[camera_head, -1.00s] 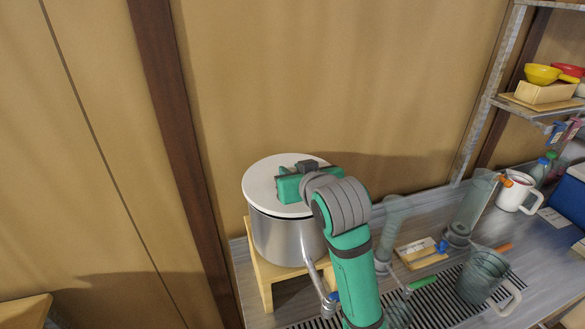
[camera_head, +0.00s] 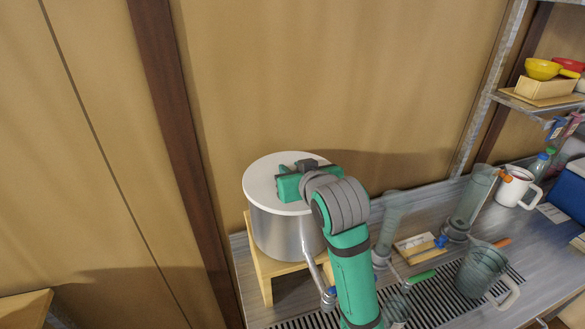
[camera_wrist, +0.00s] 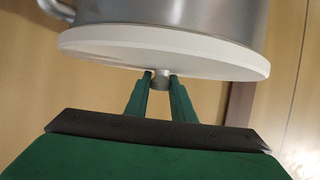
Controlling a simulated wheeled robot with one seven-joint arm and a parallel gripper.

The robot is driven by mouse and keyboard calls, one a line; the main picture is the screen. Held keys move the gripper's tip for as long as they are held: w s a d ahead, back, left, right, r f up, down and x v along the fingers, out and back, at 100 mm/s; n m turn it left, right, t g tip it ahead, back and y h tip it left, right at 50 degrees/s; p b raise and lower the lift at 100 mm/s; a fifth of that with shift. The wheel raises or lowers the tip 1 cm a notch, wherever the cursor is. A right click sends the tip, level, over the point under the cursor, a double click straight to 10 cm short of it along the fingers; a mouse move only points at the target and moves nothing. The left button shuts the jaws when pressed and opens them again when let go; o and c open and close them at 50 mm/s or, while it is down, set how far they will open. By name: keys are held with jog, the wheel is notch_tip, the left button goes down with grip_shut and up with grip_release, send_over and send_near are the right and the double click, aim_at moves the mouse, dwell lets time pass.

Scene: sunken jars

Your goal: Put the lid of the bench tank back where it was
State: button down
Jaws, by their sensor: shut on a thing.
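The steel bench tank (camera_head: 282,232) stands on a small wooden stand at the back left of the bench. Its round white lid (camera_head: 260,181) lies level across the top of the tank, with no clear gap at the rim. My gripper (camera_wrist: 161,77) is shut on the lid's small knob, its two fingers on either side of it. The lid (camera_wrist: 90,38) and tank wall (camera_wrist: 200,12) also show in the wrist view, where the lid lies against the tank. In the head view my arm covers the lid's right part and some of the tank.
The wooden stand (camera_head: 264,275) raises the tank. Right of my arm are clear tubes (camera_head: 472,203), a clear jug (camera_head: 482,272), a white mug (camera_head: 516,188) and a slotted drain (camera_head: 450,290). The wall is close behind.

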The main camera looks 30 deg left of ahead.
jog(key=c, duration=1.4)
grip_release()
jog(key=shift+c, duration=0.2)
jog(key=v, duration=1)
jog(key=shift+s+d+r, duration=0.2)
jog(key=shift+d, duration=0.05)
jog(key=shift+s, duration=0.1)
